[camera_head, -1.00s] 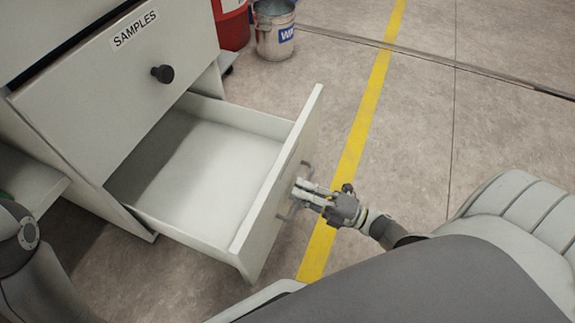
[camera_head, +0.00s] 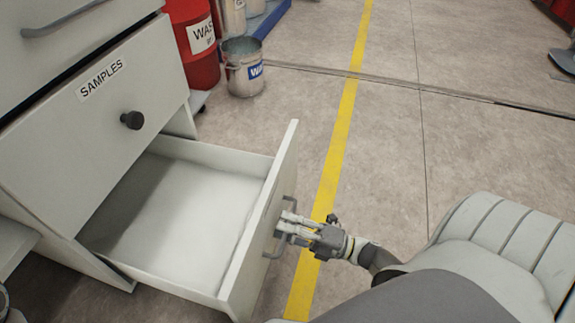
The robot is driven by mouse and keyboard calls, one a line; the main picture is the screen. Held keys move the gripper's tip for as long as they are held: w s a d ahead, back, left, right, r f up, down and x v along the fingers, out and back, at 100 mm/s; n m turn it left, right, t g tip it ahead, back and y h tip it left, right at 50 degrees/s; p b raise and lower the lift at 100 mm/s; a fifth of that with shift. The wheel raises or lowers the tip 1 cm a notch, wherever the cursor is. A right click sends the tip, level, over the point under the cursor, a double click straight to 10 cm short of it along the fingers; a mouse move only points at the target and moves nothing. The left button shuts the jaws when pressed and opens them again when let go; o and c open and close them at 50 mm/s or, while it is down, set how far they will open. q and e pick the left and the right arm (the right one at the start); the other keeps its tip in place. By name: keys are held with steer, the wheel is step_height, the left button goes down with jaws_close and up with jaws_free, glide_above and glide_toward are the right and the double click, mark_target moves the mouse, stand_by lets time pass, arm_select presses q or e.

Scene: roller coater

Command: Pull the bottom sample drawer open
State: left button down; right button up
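The bottom sample drawer (camera_head: 262,245) stands pulled well out of the white cabinet, and its white inside looks empty. A grey bar handle (camera_head: 272,248) is on its outer front face. My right gripper (camera_head: 285,230) is at this handle, its fingers pointing at the drawer front. The fingers overlap the handle's middle; whether they are closed around it is too small to tell. Above it, the drawer marked SAMPLES (camera_head: 100,130) is shut and has a round dark knob (camera_head: 132,120). My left gripper is out of view.
A red waste drum (camera_head: 190,50) and a metal bucket (camera_head: 243,70) stand on the floor behind the cabinet. A yellow floor line (camera_head: 345,110) runs past the drawer front.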

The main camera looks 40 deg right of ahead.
steer(key=shift+s, duration=0.1)
steer(key=v, duration=1.2)
